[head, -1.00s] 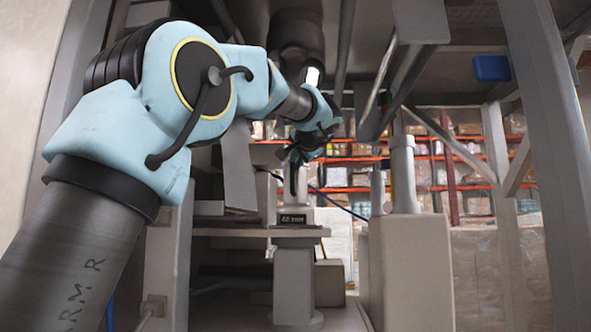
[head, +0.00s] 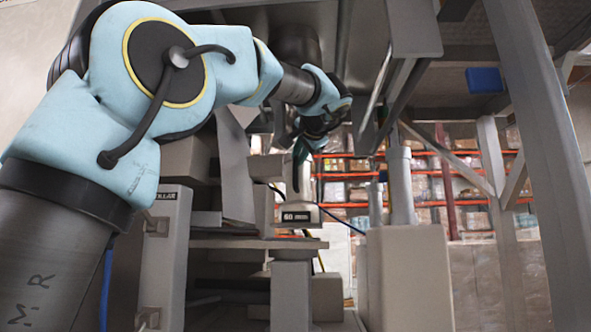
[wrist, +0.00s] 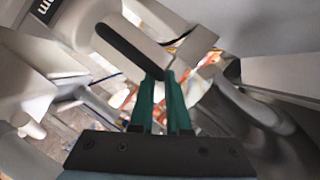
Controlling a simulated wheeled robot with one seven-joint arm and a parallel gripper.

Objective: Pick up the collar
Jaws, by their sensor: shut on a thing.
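The collar (head: 299,212) is a pale grey piece with a dark label whose lettering starts with "60". In the head view it hangs upright below my gripper (head: 300,158), with a gap between its base and the grey shelf (head: 225,243) below. In the wrist view the green fingers of my gripper (wrist: 166,103) are shut at the end of a dark strip on the collar's grey upright part (wrist: 150,48). Part of its label shows at the top left there. The exact contact between fingertips and collar is partly hidden.
A grey pillar block with a cylinder (head: 408,265) stands close on the right. A grey panel (head: 166,245) with a partly readable label is on the left. A slanted brace (head: 450,160) and a steel post (head: 550,150) are at right. Cables hang behind the collar.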

